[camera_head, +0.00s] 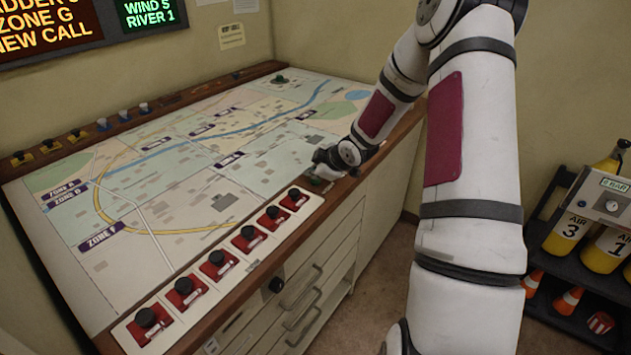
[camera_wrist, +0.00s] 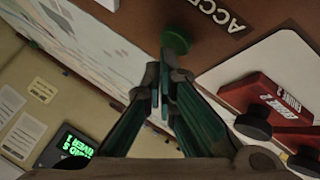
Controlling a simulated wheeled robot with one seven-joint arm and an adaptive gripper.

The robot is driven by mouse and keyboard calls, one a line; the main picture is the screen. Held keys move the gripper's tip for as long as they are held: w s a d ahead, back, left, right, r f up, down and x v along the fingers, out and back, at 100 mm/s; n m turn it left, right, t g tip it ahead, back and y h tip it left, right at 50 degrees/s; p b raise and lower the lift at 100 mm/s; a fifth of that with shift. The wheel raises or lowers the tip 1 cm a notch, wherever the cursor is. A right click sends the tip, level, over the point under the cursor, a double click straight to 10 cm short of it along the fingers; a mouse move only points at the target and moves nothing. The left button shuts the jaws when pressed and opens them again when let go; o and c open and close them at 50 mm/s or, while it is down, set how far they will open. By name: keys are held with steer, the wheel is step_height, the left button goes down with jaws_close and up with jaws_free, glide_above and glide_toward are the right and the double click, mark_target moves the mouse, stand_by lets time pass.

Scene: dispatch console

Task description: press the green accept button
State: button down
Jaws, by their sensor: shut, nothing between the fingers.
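The green accept button (camera_wrist: 176,41) is a round mushroom knob on the brown console edge, beside white lettering (camera_wrist: 214,14) of which "ACCE" shows. In the head view only a bit of green (camera_head: 316,182) shows under my gripper (camera_head: 325,163), at the right end of the row of red switches. In the wrist view my gripper (camera_wrist: 164,82) is shut and empty. Its fingertips are just short of the button in the picture. I cannot tell whether they touch it.
Red switch blocks with black knobs (camera_head: 249,233) line the console's front edge; the nearest one (camera_wrist: 258,98) is close beside my gripper. The map surface (camera_head: 170,180) is flat and open. A dark rack with yellow air cylinders (camera_head: 566,232) stands at right.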

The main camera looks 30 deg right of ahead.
steer(key=shift+f, duration=0.4)
stand_by(0.3)
steer(key=shift+r+p, duration=0.6)
steer(key=shift+r, duration=0.25)
steer(key=shift+r+p, duration=2.15)
steer(key=shift+r, duration=0.35)
step_height(320, 180, up, 7)
steer(key=p, duration=0.5)
glide_above(314, 182)
steer(key=shift+r+p, duration=0.5)
steer(key=shift+p, duration=0.05)
steer(key=shift+w, duration=0.1)
